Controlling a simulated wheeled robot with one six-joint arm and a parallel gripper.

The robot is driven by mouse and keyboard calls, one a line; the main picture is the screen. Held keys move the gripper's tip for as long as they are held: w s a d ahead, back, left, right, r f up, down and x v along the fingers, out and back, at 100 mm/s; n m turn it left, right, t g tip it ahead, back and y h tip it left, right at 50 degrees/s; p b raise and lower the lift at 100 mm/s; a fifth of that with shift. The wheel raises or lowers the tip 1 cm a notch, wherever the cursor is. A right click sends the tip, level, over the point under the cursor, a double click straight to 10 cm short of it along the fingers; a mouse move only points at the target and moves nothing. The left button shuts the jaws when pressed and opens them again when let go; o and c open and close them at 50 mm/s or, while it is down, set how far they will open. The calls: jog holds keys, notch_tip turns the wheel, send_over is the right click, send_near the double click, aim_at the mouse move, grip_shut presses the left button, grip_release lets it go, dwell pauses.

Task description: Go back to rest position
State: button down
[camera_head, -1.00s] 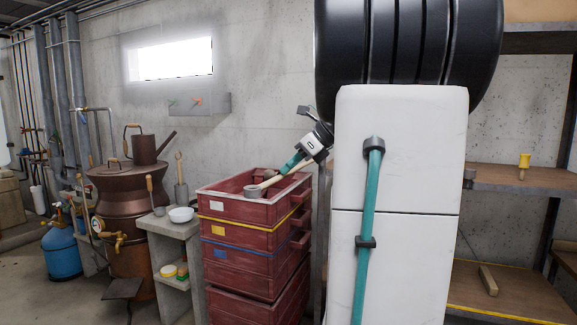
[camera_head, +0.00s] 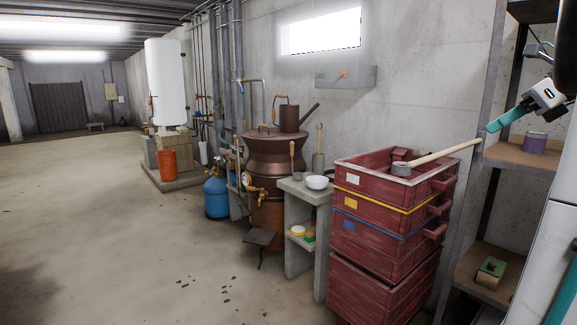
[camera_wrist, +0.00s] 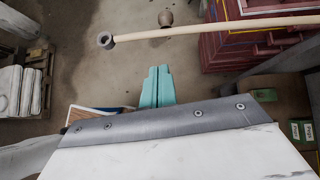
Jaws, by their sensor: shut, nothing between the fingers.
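My gripper (camera_head: 492,126) is at the right of the head view, with its teal fingers pointing down and left. The wrist view shows the two teal fingers (camera_wrist: 158,85) closed together with nothing between them. A long-handled ladle (camera_head: 440,156) lies on the top red crate, its grey cup over the crate and its pale handle sticking out past the right side. The handle's end appears close to my fingertips in the head view. In the wrist view the ladle (camera_wrist: 215,29) crosses beyond the fingers, apart from them.
The stack of red crates (camera_head: 385,235) stands left of a shelf rack (camera_head: 525,154). Left of the crates are a concrete stand (camera_head: 305,195) with a white bowl (camera_head: 317,182), a copper still (camera_head: 270,165) and a blue gas bottle (camera_head: 217,196). The floor at left is open.

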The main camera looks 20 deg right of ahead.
jog(key=a+f+n+g, duration=0.6)
jog(key=a+f+n, duration=0.8)
jog(key=n, duration=0.1)
jog(key=s+a+f+n+h, duration=0.1)
jog(key=s+a+f+n, duration=0.1)
jog(key=a+n, duration=0.3)
jog(key=s+a+f+n+g+h, duration=0.1)
jog(key=a+f+n, duration=0.3)
jog(key=a, duration=0.6)
jog(key=s+a+f+n+h, duration=0.1)
jog(key=s+a+f+n, duration=0.2)
jog(key=a+n, duration=0.4)
jog(key=shift+s+a+f+n, duration=0.15)
jog(key=shift+a+f+n, duration=0.15)
jog(key=shift+n, duration=0.2)
